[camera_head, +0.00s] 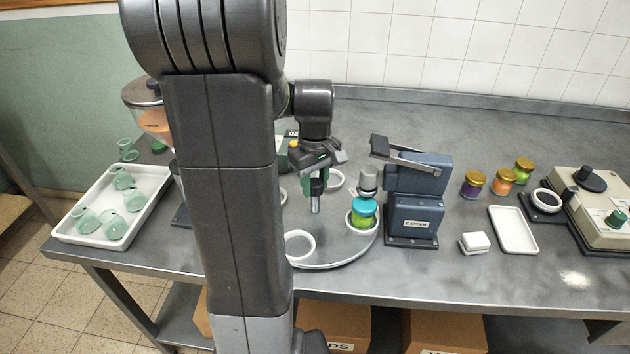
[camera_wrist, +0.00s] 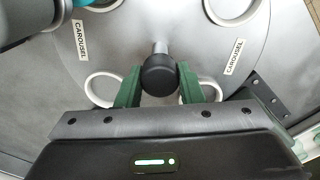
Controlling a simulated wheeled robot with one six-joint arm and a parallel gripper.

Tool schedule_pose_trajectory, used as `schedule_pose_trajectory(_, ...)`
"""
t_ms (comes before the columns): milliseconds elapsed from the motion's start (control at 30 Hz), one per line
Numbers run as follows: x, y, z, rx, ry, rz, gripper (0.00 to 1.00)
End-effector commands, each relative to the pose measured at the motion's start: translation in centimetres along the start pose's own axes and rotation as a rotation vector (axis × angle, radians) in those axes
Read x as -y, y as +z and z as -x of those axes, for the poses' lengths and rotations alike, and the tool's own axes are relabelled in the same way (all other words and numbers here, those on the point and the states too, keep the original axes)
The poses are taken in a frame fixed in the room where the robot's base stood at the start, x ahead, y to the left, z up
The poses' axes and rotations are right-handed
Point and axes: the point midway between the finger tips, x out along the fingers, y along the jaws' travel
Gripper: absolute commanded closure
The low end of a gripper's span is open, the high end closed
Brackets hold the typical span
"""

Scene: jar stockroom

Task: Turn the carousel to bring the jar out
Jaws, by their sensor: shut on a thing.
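The carousel (camera_head: 330,238) is a flat grey disc with white ring holders and a central post topped by a black knob (camera_wrist: 158,74). My gripper (camera_head: 317,180) is above the disc's middle. In the wrist view its green fingers (camera_wrist: 158,88) are on either side of the black knob, shut on it. The jar (camera_head: 362,217), green with a teal lid, stands upright in a ring at the disc's right side, beside the capper (camera_head: 415,212) and under a grey cylindrical head (camera_head: 368,180). A front ring (camera_head: 299,258) looks empty. My arm hides the disc's left part.
A white tray (camera_head: 148,232) with several green cups is at the left. Several gold-lidded jars (camera_head: 503,181), an empty white tray (camera_head: 514,246) and a beige device (camera_head: 590,205) are at the right. A small white block (camera_head: 475,243) lies near the capper.

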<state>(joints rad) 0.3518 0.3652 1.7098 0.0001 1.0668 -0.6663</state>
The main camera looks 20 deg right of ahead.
Motion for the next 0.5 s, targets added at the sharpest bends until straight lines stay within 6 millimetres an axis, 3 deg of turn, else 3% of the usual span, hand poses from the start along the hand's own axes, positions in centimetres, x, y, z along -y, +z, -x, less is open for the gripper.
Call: schedule_pose_trajectory(500,-0.04,0.00,0.08,0.000,0.000,-0.259,1.00)
